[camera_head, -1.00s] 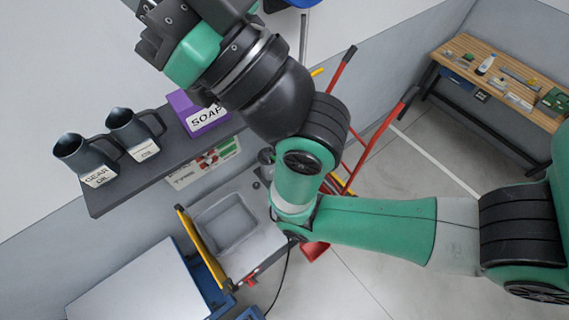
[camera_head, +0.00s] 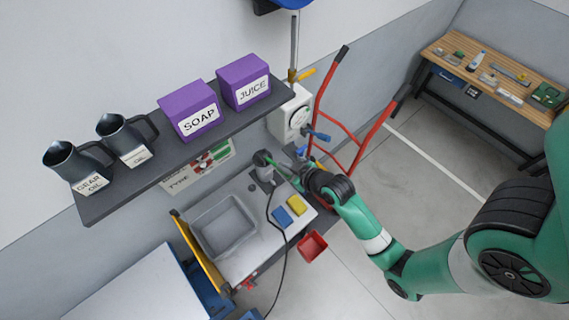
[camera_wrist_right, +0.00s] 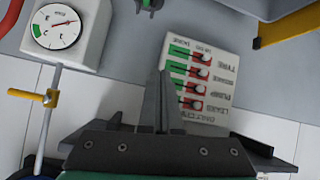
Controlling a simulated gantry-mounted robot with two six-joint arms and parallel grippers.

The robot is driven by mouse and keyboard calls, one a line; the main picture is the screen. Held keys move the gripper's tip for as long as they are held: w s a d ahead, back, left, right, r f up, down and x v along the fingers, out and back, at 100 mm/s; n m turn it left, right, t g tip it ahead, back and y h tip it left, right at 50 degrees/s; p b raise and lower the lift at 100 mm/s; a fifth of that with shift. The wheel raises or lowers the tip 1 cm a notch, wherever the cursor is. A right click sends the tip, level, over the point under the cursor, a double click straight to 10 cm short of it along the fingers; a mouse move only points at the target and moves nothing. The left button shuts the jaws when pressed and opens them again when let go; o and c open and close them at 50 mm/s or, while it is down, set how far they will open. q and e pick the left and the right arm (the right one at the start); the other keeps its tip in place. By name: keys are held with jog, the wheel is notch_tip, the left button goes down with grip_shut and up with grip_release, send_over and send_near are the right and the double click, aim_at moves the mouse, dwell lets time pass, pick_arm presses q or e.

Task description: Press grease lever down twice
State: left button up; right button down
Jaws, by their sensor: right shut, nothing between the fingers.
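In the head view a dark, rounded pump-like fitting (camera_head: 265,160) stands at the back of the grey bench, with a black hose running from it. A thin green bar (camera_head: 285,171) reaches from it towards my right gripper; I cannot tell for sure whether it is the grease lever. My right gripper (camera_head: 307,174) is beside the bar, low over the bench's back right corner; contact cannot be made out. In the right wrist view its fingers (camera_wrist_right: 162,85) are together and empty, in front of a wall panel. My left gripper is not in view.
A wall gauge (camera_head: 295,112) with a blue handle is just behind my right gripper, near a red hand truck (camera_head: 358,140). A shelf (camera_head: 165,150) holds jugs and purple boxes. A grey basin (camera_head: 222,226), sponges and a red bin (camera_head: 312,247) are nearby.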

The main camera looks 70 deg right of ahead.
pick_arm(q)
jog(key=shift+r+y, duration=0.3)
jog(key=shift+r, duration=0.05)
pick_arm(e)
jog(key=s, duration=0.1)
jog(key=s+d+f, duration=0.1)
jog(key=s+g, duration=0.1)
jog(key=shift+s+d+f+m+h, duration=0.15)
jog(key=shift+d+f+m+h, duration=0.1)
jog(key=shift+d+m+h, duration=0.05)
jog(key=b, duration=0.5)
send_over(281, 172)
notch_tip(281, 172, down, 6)
jog(key=shift+f, duration=0.25)
jog(key=shift+s+a+f, duration=0.1)
jog(key=shift+s+f, duration=0.25)
jog(key=shift+f, duration=0.25)
jog(key=shift+s+a+f, duration=0.1)
jog(key=shift+s+f, duration=0.25)
jog(key=shift+f, duration=0.25)
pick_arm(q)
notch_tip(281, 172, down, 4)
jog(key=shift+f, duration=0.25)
pick_arm(e)
jog(key=shift+s+f, duration=0.25)
jog(key=shift+f, duration=0.2)
